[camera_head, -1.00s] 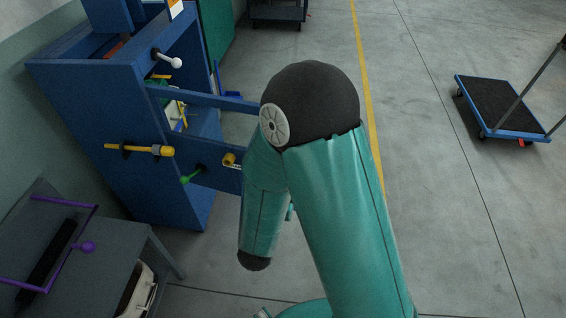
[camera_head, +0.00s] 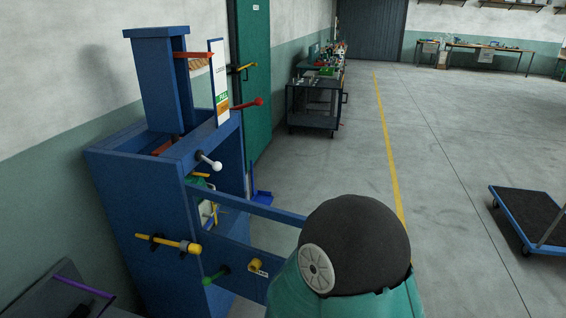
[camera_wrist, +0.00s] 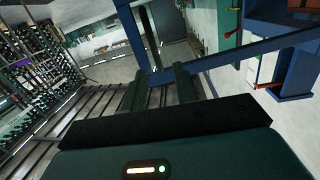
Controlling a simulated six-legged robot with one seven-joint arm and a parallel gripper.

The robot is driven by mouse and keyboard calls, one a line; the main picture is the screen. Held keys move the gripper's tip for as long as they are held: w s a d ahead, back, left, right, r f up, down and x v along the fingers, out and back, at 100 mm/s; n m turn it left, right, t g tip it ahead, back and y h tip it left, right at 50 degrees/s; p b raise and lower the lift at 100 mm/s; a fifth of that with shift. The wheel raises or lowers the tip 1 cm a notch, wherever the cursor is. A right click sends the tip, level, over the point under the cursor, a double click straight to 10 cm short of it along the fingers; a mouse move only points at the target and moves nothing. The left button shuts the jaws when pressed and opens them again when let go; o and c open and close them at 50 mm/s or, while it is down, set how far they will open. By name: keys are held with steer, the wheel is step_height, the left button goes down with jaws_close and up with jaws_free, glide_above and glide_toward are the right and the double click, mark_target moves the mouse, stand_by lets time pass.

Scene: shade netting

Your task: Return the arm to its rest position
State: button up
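My arm shows at the bottom of the head view as a dark rounded joint (camera_head: 355,240) with a grey disc on its side and teal covering below it. The joint overlaps the right end of the blue machine's arms. My gripper is out of sight in the head view. In the wrist view my gripper (camera_wrist: 160,88) shows two dark green fingers standing apart, with no object clearly held between them. Blue bars (camera_wrist: 235,48) cross just past the fingertips; I cannot tell whether they touch.
A grey cart (camera_head: 313,120) stands behind; a flat trolley (camera_head: 530,215) is right. Floor between is clear. Shelving (camera_wrist: 40,80) shows in the wrist view.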

step_height(320, 180, up, 10)
steer(key=w+r+n+g+y, duration=0.1)
steer(key=w+n+g+y, duration=0.25)
steer(key=y, duration=0.35)
steer(key=s+d+r+g, duration=0.3)
steer(key=s+d, duration=0.2)
steer(key=s, duration=0.4)
steer(key=s+d+r+g+h, duration=0.1)
steer(key=s+d+r+g, duration=0.3)
steer(key=s, duration=0.6)
steer(key=shift+s+d+r+n, duration=0.2)
steer(key=shift+d+n, duration=0.25)
steer(key=shift+d, duration=0.6)
